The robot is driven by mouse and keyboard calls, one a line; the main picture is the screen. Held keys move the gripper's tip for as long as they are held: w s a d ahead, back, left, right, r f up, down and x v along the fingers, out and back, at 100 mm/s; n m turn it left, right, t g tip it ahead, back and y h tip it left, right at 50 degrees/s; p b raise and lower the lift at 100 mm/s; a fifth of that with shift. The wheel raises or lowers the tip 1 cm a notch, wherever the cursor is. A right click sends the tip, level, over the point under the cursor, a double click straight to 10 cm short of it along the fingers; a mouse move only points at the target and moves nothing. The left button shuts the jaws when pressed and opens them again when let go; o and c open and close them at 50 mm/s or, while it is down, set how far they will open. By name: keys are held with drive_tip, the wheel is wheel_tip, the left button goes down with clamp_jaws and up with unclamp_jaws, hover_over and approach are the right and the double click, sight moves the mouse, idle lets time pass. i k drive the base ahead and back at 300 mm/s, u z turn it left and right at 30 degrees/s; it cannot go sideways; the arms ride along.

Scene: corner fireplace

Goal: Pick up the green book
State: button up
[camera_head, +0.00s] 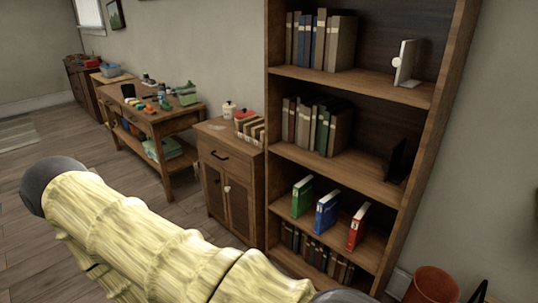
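A green book (302,197) stands upright on a lower shelf of the tall wooden bookcase (345,168). Its spine has white markings. A blue book (326,211) stands to its right, and a red book (357,226) stands further right, with gaps between them. The green book's spine is in plain view. A large pale-yellow arm part, which I take to be mine, crosses the lower left, in front of the cabinet and floor. My gripper is not in view.
Several darker books (318,254) fill the bottom shelf. Rows of books stand on the upper shelves. A low cabinet (229,180) adjoins the bookcase's left side, with a cluttered table (150,125) further left. An orange-brown pot (432,285) stands at the lower right.

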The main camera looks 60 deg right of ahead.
sight(302, 198)
drive_tip(key=z, duration=0.55)
drive_tip(key=i, duration=1.3)
drive_tip(key=z, duration=1.3)
drive_tip(key=i, duration=0.25)
drive_tip(key=z, duration=0.1)
